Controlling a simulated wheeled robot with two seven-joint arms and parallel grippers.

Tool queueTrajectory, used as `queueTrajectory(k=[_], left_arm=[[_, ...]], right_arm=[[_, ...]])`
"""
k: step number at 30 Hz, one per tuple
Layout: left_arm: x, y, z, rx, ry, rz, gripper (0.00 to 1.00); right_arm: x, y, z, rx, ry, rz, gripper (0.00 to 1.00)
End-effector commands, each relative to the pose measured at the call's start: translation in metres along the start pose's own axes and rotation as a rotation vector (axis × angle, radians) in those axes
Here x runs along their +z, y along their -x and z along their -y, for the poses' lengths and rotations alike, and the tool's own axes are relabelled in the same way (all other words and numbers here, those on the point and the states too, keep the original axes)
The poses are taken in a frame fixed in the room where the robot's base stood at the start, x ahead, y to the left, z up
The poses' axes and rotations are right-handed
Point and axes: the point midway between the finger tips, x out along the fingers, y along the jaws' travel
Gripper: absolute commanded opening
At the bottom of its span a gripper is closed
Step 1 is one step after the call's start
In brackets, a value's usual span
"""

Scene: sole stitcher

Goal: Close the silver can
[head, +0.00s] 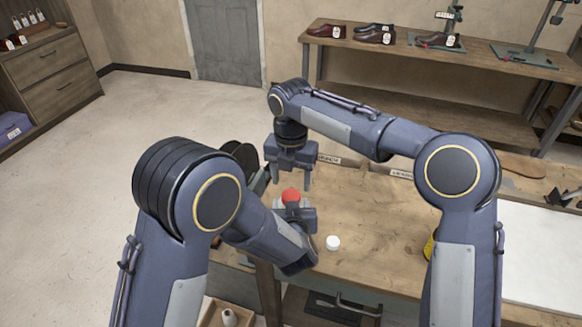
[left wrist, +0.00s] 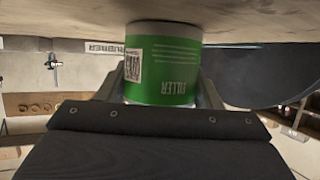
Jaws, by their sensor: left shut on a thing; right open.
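My left gripper (head: 294,212) is shut on a can (left wrist: 163,62) with a green label reading FILLER and a pale, silvery band at one end. The label appears upside down in the left wrist view. In the head view the left gripper hides most of the can; a red rounded top (head: 291,195) shows between its fingers. I cannot tell whether this is a lid. My right gripper (head: 291,181) is open, pointing down just above the red top, with nothing visible between its fingers.
A small white round piece (head: 333,242) lies on the wooden bench (head: 375,225), right of the left gripper. A yellow object (head: 430,246) is partly hidden behind my right arm. Labelled bins stand along the bench's back. The bench middle is mostly clear.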

Motion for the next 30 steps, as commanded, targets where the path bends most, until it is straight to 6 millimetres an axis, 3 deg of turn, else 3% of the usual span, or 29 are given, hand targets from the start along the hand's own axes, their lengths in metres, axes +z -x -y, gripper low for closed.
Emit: queueTrajectory(k=[3, 9, 20, 30], left_arm=[[-0.001, 0.0, 0.0, 0.0, 0.0, -0.002, 0.0], [-0.001, 0.0, 0.0, 0.0, 0.0, -0.002, 0.0], [-0.001, 0.0, 0.0, 0.0, 0.001, -0.002, 0.0], [-0.001, 0.0, 0.0, 0.0, 0.0, -0.002, 0.0]], right_arm=[[0.0, -0.019, 0.001, -0.001, 0.0, -0.002, 0.6], [0.0, -0.039, 0.0, 0.0, -0.001, -0.001, 0.6], [0.0, -0.043, 0.0, 0.001, -0.001, 0.0, 0.6], [0.0, -0.043, 0.0, 0.002, -0.001, 0.0, 0.17]])
